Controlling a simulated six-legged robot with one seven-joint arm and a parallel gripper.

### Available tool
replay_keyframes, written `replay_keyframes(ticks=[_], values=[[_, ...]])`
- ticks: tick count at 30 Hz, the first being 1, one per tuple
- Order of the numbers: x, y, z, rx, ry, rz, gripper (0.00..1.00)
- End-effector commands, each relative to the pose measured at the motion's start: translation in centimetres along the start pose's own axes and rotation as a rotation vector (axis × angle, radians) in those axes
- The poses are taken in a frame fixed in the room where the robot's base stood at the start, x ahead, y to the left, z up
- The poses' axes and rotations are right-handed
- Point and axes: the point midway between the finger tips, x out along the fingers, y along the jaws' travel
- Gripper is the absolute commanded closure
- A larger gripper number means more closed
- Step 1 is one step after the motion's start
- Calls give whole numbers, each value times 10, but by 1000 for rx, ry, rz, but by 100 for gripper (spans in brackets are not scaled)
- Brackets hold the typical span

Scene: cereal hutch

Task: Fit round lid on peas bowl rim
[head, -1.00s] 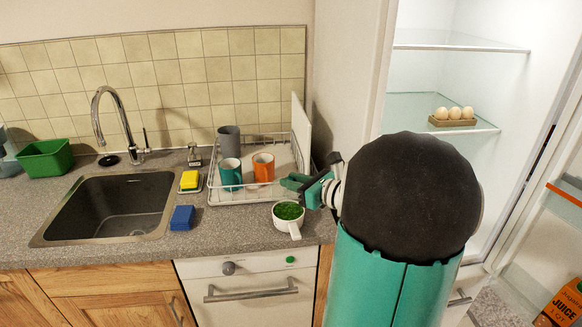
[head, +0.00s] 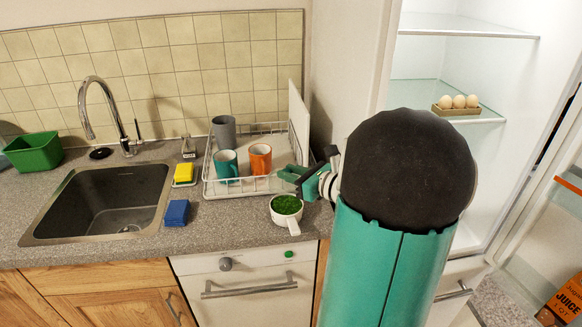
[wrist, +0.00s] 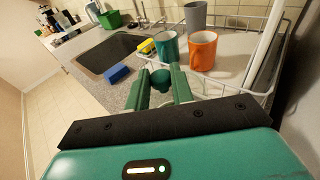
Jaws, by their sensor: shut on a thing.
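The peas bowl (head: 286,205) is a white bowl with a short handle, filled with green peas. It stands upright on the counter in front of the dish rack, and its top is uncovered in the head view. My gripper (head: 290,174) is just above and behind the bowl, beside the rack. In the wrist view my gripper (wrist: 161,86) is shut on a small teal round piece (wrist: 160,77), which seems to be the round lid. The lid's full outline is unclear, and the bowl cannot be made out in the wrist view.
A wire dish rack (head: 240,190) holds a teal cup (head: 226,164), an orange cup (head: 260,160) and a grey cup (head: 224,132). A blue sponge (head: 177,213) and yellow sponge (head: 183,173) lie by the sink (head: 100,203).

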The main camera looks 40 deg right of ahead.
Motion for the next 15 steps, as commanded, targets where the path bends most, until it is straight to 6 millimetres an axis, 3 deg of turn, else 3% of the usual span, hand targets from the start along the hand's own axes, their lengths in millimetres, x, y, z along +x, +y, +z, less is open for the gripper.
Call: replay_keyframes(ticks=[15], values=[[8,-3,-33,3,1,-1,99]])
